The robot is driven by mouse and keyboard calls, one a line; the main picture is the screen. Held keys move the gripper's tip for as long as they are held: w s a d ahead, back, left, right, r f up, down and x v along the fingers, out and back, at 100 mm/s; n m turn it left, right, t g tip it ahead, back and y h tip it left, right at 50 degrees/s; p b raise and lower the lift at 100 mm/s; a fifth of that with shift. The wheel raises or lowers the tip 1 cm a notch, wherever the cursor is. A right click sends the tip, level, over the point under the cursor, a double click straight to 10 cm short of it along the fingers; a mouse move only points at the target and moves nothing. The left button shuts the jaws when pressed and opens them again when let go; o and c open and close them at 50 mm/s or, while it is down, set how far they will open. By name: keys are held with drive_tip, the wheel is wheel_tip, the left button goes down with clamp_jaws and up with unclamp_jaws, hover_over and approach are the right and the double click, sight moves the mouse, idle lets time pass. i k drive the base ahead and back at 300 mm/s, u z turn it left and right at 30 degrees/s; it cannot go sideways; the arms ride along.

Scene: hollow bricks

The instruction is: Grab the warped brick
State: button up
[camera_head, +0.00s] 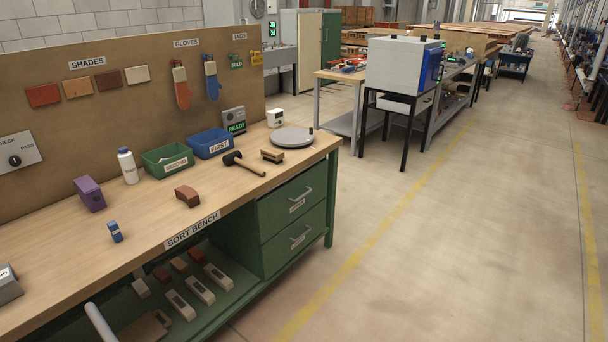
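A small brown brick (187,196) with a curved, bowed top lies on the wooden sort bench (225,195), near its front edge above the "SORT BENCH" label. It looks like the warped brick. It lies apart from the things around it, and nothing covers it. My gripper is not in view.
Behind the brick stand a green "SECOND" bin (168,160) and a blue "FIRST" bin (210,143). A mallet (243,164), turntable (292,137), white bottle (128,166), purple block (90,194) and small blue item (115,231) are also on the bench. Open floor (420,240) lies right.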

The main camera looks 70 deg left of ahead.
sight(188, 195)
drive_tip(key=z, duration=3.3)
drive_tip(key=k, duration=2.75)
drive_tip(key=u, duration=0.05)
